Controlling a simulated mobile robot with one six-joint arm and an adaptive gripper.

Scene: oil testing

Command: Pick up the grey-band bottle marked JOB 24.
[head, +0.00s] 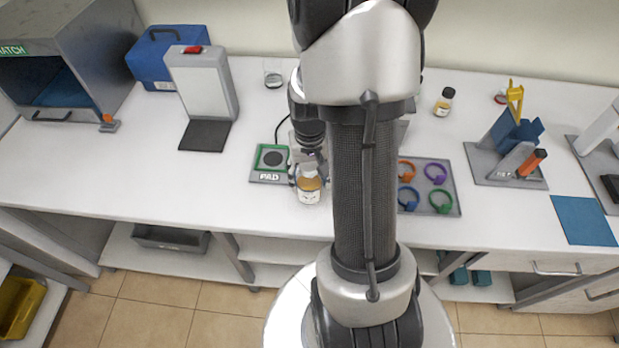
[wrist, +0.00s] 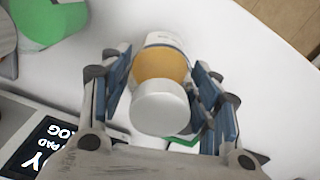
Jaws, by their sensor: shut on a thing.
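A small bottle (head: 309,188) with amber contents, a white cap and a pale label is in my gripper (head: 308,172), near the front of the white bench. In the wrist view the bottle (wrist: 160,75) lies between the two blue-padded fingers of my gripper (wrist: 165,95), which are shut on it. The label is too small and turned away to read, so I cannot tell its job mark or band colour. My arm hides the middle of the bench.
A green-edged pad (head: 270,176) lies just left of the held bottle. A grey tray (head: 447,208) with coloured rings is to the right. A white panel stand (head: 203,85), a blue case (head: 160,58) and a glass (head: 273,73) stand behind. The front left bench is clear.

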